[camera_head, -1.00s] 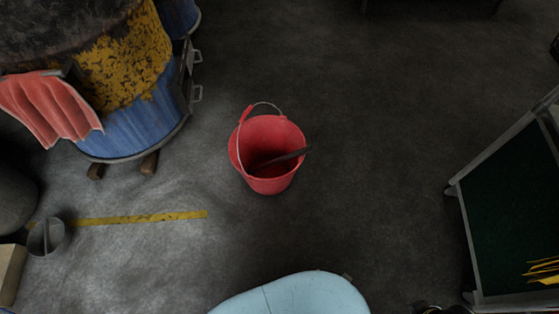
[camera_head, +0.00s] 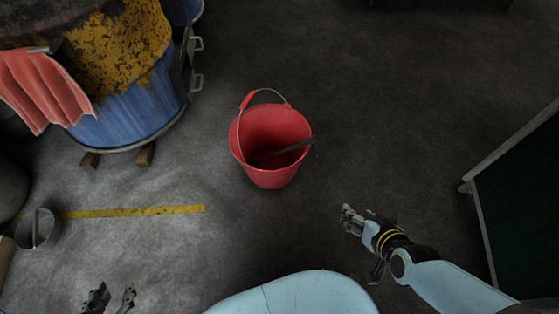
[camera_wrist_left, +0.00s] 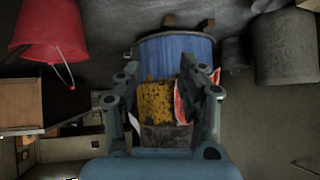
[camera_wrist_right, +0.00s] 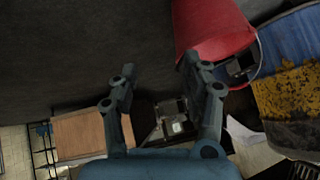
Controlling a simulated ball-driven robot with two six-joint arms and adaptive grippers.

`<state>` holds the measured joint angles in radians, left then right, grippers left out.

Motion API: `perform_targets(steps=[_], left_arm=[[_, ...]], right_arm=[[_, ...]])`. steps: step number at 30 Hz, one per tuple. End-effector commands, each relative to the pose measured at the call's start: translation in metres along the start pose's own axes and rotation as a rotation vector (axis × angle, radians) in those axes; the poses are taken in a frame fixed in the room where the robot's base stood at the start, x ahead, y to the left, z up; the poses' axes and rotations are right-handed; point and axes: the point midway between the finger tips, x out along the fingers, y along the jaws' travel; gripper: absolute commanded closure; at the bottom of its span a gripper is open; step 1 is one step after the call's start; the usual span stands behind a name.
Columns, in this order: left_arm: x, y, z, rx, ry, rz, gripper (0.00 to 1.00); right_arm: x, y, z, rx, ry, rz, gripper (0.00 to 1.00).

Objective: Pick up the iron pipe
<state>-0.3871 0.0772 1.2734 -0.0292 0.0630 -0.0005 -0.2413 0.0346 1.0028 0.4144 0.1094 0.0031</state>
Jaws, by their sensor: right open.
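The dark iron pipe (camera_head: 292,148) leans inside the red bucket (camera_head: 243,132), its upper end sticking out over the right rim. Its lower part is hidden or too dark to tell. My left gripper (camera_head: 112,292) is open and empty at the bottom left, well away from the bucket; its spread fingers (camera_wrist_left: 168,75) show in the left wrist view. My right gripper (camera_head: 349,218) is open and empty, below and to the right of the bucket, apart from it. In the right wrist view the bucket (camera_wrist_right: 210,28) is beyond the spread fingers (camera_wrist_right: 158,66); the pipe is not visible there.
The blue and yellow barrel oven (camera_head: 130,125) with a red cloth (camera_head: 42,90) stands at the upper left. A small metal pail (camera_head: 38,230) is at the left. A dark green panelled frame (camera_head: 525,200) is at the right. The floor around the bucket is clear.

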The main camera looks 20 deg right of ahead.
Motion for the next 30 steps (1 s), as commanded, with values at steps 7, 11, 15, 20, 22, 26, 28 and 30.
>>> perform_targets(steps=[7,11,15,20,22,26,28,30], left_arm=[[0.011,0.017,-0.064,0.012,0.369,0.011,0.60],[0.001,0.024,-0.081,0.014,0.490,0.016,0.60],[-0.004,0.030,-0.077,0.013,0.536,0.022,0.60],[0.001,0.035,-0.045,0.009,0.491,0.029,0.60],[0.003,0.036,-0.035,0.009,0.472,0.031,0.60],[0.002,0.036,-0.037,0.010,0.488,0.032,0.60],[0.001,0.036,-0.049,0.014,0.530,0.031,0.60],[-0.001,0.036,-0.065,0.018,0.587,0.030,0.60]], right_arm=[[0.089,-0.040,-0.071,0.310,0.353,-0.088,0.52],[0.117,-0.048,-0.092,0.444,0.476,-0.121,0.52],[0.144,-0.051,-0.096,0.535,0.541,-0.144,0.52],[0.167,-0.051,-0.083,0.557,0.546,-0.148,0.52],[0.172,-0.051,-0.079,0.558,0.543,-0.147,0.52],[0.178,-0.052,-0.082,0.558,0.545,-0.149,0.52],[0.182,-0.052,-0.086,0.557,0.546,-0.150,0.52],[0.189,-0.052,-0.090,0.557,0.546,-0.150,0.52]])
